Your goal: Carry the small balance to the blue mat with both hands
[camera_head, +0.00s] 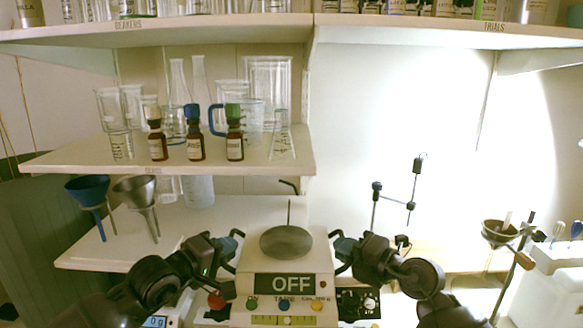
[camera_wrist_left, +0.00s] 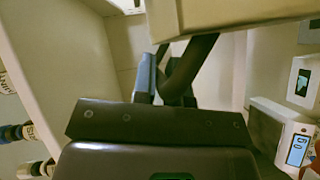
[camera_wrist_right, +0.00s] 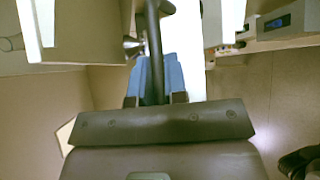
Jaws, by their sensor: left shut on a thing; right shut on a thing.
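The small balance (camera_head: 282,287) is in the middle of the head view, a cream box with a round metal pan (camera_head: 286,242) and a dark display reading OFF. It looks level. My left gripper (camera_head: 234,242) is shut on the dark handle at its left side; the left wrist view shows that handle (camera_wrist_left: 190,70) at the blue fingers. My right gripper (camera_head: 341,244) is shut on the handle at its right side; in the right wrist view the dark handle (camera_wrist_right: 152,65) runs between the blue fingers. I cannot make out the blue mat in any view.
A shelf (camera_head: 180,160) with brown bottles and glassware stands behind on the left. A blue funnel (camera_head: 88,190) and a grey funnel (camera_head: 136,190) are below it.

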